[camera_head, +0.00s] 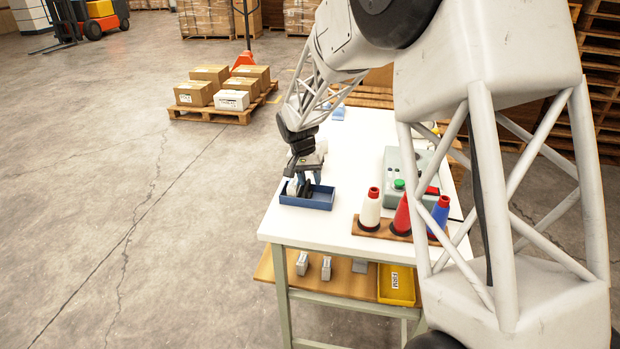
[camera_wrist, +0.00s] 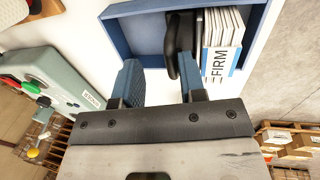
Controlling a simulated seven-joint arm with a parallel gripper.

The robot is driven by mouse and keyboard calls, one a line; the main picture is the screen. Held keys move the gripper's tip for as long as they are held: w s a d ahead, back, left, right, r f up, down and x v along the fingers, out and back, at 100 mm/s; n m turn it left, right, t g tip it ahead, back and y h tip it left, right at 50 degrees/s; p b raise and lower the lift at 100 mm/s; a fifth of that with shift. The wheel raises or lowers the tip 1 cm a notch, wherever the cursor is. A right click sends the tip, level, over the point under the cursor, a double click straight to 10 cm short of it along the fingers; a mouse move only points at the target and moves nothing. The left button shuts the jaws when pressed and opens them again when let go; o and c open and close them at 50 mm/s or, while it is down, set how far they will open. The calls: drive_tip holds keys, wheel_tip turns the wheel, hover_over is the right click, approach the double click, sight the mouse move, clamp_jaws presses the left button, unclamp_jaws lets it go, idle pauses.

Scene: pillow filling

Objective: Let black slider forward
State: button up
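A blue tray (camera_head: 322,203) sits on the white table; its rim also shows in the wrist view (camera_wrist: 125,12). In the tray, a black slider (camera_wrist: 171,45) stands beside a stack of white cards (camera_wrist: 226,25) with a label reading "FIRM". My gripper (camera_head: 307,181) reaches down over the tray. In the wrist view my gripper (camera_wrist: 157,72) has its two blue fingers apart. The right finger is right at the black slider and partly covers it; I cannot tell whether they touch. The left finger is clear of it, over the tray's near wall.
A grey-green control box (camera_head: 405,165) with a green button stands right of the tray. White, red and blue thread cones (camera_head: 371,208) stand on a wooden base nearer the front. The table's left edge is close to the tray. A yellow bin (camera_head: 397,288) is on the lower shelf.

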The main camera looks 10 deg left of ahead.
wheel_tip(320, 180, up, 8)
drive_tip(key=a, duration=0.1)
drive_tip(key=shift+a+f, duration=0.2)
drive_tip(key=shift+a, duration=0.1)
drive_tip(key=shift+c, duration=0.3)
drive_tip(key=shift+a, duration=0.15)
drive_tip(key=shift+c, duration=1.1)
drive_tip(key=shift+w+a, duration=0.15)
drive_tip(key=shift+a, duration=1.2)
drive_tip(key=shift+f, duration=0.15)
drive_tip(key=shift+d+f, duration=0.25)
drive_tip(key=shift+f, duration=1)
drive_tip(key=shift+d+f, duration=0.25)
drive_tip(key=shift+f, duration=0.95)
drive_tip(key=shift+d+f, duration=0.25)
drive_tip(key=shift+f, duration=1)
clamp_jaws()
